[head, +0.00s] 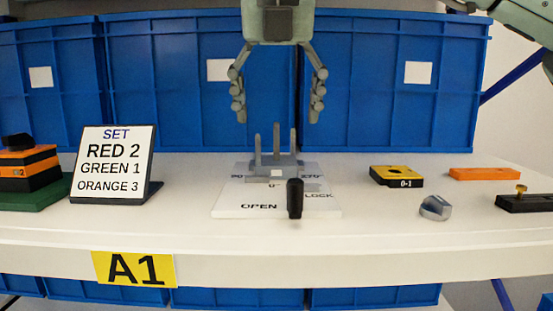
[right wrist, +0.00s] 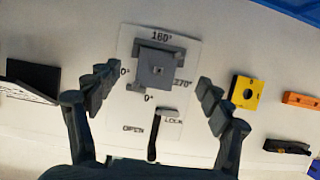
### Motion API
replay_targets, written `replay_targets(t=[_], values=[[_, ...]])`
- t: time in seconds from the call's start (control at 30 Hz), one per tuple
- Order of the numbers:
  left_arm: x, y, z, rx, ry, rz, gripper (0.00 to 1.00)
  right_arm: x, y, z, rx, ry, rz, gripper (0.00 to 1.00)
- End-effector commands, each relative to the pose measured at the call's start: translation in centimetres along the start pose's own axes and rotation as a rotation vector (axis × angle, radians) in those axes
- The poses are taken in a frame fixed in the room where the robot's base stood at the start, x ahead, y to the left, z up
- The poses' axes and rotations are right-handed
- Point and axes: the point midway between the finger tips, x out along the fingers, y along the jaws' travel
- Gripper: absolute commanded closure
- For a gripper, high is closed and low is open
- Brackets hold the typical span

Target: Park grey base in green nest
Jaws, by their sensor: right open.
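A grey base (head: 270,172) with a square top and upright posts stands on a white plate marked with angles, OPEN and LOCK. It also shows in the right wrist view (right wrist: 158,68), from above. A black lever (head: 295,198) stands at the plate's front. My right gripper (head: 277,118) is open and empty, pointing down above the grey base; the wrist view shows its fingers to either side of the base, apart from it. A dark green block (head: 40,195) lies at the far left, under an orange and black stack; I cannot tell whether it is the nest. My left gripper is not in view.
A sign (head: 115,165) reading RED 2, GREEN 1, ORANGE 3 stands between the green block and the plate. To the right are a yellow block (head: 397,173), a grey knob (head: 435,208), an orange bar (head: 484,174) and a black bar (head: 525,203). Blue crates (head: 390,110) line the back.

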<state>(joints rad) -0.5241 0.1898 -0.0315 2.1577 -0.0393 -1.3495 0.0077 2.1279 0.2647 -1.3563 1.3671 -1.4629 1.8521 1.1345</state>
Motion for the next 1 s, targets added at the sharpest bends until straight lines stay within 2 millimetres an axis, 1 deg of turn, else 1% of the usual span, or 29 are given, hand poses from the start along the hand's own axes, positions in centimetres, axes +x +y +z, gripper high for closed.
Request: replay_targets(t=[0.03, 0.1, 0.27, 0.33, 0.53, 0.6, 0.8, 1.0], values=[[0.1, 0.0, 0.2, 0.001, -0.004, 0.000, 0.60, 0.7, 0.0, 0.0, 0.000, 0.002, -0.001, 0.21], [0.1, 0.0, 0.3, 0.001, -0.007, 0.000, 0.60, 1.5, -0.1, 0.0, 0.000, 0.002, -0.002, 0.21], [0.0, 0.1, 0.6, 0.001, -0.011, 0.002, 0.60, 2.8, 0.0, 0.1, 0.001, 0.002, -0.001, 0.21], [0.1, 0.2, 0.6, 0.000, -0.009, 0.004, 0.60, 3.6, 0.0, 0.2, 0.000, 0.003, -0.002, 0.21], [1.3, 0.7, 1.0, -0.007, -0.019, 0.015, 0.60, 6.6, 0.1, 0.4, 0.000, 0.004, -0.001, 0.21], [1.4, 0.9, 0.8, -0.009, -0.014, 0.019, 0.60, 7.1, 0.1, 0.4, 0.000, 0.003, -0.001, 0.21], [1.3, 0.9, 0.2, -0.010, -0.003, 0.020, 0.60, 7.2, 0.1, 0.4, 0.001, 0.002, -0.001, 0.21], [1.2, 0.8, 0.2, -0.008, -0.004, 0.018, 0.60, 7.1, 0.1, 0.4, 0.001, 0.002, -0.001, 0.45]])
